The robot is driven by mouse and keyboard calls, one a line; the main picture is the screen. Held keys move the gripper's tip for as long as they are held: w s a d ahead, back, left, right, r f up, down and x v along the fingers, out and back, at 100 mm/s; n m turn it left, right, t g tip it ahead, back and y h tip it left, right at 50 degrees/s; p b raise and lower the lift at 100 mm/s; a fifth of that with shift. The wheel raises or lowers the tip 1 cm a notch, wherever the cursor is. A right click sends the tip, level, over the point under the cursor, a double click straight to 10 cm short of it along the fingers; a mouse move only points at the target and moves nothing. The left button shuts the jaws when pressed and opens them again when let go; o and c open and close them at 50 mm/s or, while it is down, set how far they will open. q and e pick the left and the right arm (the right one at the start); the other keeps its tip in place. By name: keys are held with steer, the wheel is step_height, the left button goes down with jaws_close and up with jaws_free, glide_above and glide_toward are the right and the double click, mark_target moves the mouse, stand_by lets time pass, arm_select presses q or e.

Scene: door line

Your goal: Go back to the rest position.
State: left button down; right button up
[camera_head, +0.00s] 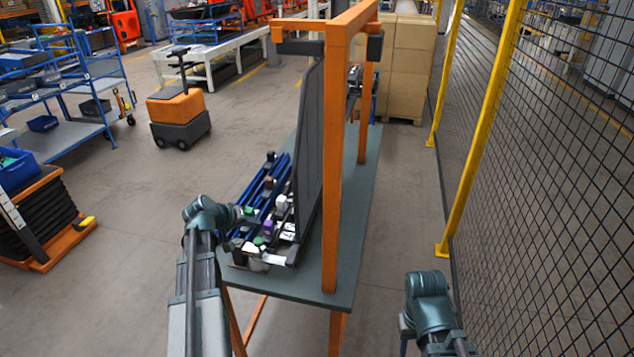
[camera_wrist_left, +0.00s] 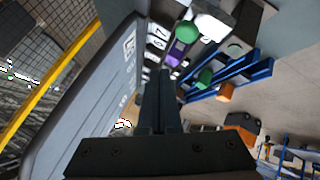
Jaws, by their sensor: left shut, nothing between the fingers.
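My left arm reaches in from the left to the near left corner of the grey-green table (camera_head: 310,283). My left gripper (camera_head: 262,260) is at that corner, beside the blue rails and partly hard to make out. In the left wrist view its two dark fingers (camera_wrist_left: 160,90) are together with nothing between them. A dark upright door panel (camera_head: 309,150) stands on the table to the right of the gripper. It fills the left side of the wrist view, close to the fingers. My right arm shows at the lower right; its gripper is out of sight.
Blue rails (camera_head: 262,190) with small coloured parts lie left of the panel. An orange frame (camera_head: 333,190) rises over the table. A yellow-post mesh fence (camera_head: 480,140) runs along the right. An orange-black cart (camera_head: 178,115) stands on the left, with open floor around it.

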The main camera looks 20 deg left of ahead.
arm_select(q)
steer(key=shift+d, duration=0.1)
steer(key=s+d+f+m+g, duration=0.2)
steer(key=s+d+f+g, duration=0.1)
steer(key=d, duration=0.7)
steer(key=s+d+f+m+g, duration=0.2)
steer(key=s+d, duration=0.1)
steer(key=d, duration=0.7)
steer(key=s+d+m+g+y, duration=0.1)
steer(key=s+d+m+g, duration=0.1)
steer(key=s+d, duration=0.4)
steer(key=s+d+f+m+g+y, duration=0.1)
steer(key=s+d+m+g+y, duration=0.1)
steer(key=s+d+m, duration=0.2)
steer(key=s+d, duration=0.3)
steer(key=d, duration=0.5)
steer(key=shift+s+d+f, duration=0.2)
steer(key=shift+d+f, duration=0.05)
steer(key=shift+d, duration=0.15)
